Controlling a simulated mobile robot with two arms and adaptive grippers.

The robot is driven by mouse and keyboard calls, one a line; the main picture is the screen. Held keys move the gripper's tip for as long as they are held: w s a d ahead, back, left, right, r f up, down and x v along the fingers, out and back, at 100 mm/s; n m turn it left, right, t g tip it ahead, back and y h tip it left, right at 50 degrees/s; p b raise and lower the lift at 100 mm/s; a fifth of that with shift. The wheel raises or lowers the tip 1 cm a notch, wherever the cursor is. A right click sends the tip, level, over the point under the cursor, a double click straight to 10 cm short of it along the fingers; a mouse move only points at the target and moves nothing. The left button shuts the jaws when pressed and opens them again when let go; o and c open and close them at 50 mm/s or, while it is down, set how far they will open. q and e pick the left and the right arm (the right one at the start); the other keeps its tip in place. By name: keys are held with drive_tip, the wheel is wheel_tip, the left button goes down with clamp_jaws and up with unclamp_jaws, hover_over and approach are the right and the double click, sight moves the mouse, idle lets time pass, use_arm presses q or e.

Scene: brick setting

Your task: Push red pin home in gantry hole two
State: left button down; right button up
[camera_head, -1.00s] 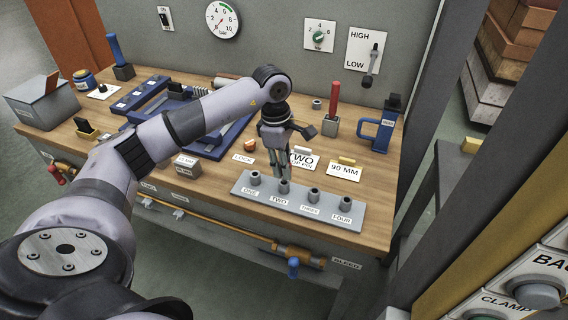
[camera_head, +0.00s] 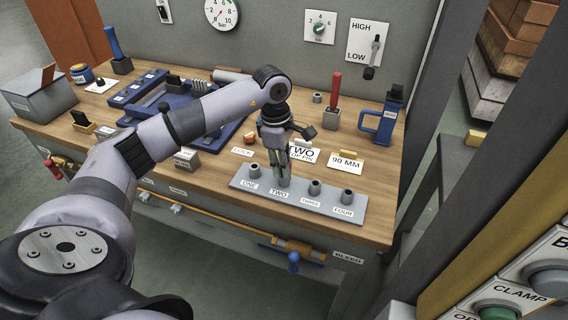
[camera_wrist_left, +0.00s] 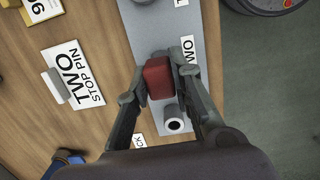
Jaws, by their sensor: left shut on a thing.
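A grey gantry plate (camera_head: 240,182) lies along the front of the bench, with upright sockets labelled ONE, TWO, THREE and FOUR. My left gripper (camera_head: 283,180) points down at socket two, and its fingers hide that socket in the head view. In the left wrist view my left gripper (camera_wrist_left: 160,95) is shut on the red pin (camera_wrist_left: 158,77), whose blocky red top shows between the fingers. The pin's lower end is hidden, so I cannot tell how deep it sits. An open socket (camera_wrist_left: 173,122) shows beside it. My right gripper is not in view.
Socket three (camera_head: 314,188) and socket four (camera_head: 347,196) stand to the right. Behind are a TWO STOP PIN card (camera_head: 301,152), a 90 MM card (camera_head: 345,162), a red-handled tool (camera_head: 335,88) and a blue clamp-like tool (camera_head: 385,122). A blue tray (camera_head: 210,143) lies left.

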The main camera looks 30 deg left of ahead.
use_arm(q)
drive_tip(key=c, duration=1.5)
unclamp_jaws()
drive_tip(key=shift+o, duration=0.8)
drive_tip(key=o, duration=0.4)
drive_tip(key=shift+r+p, duration=1.9)
drive_tip(key=shift+r, duration=1.1)
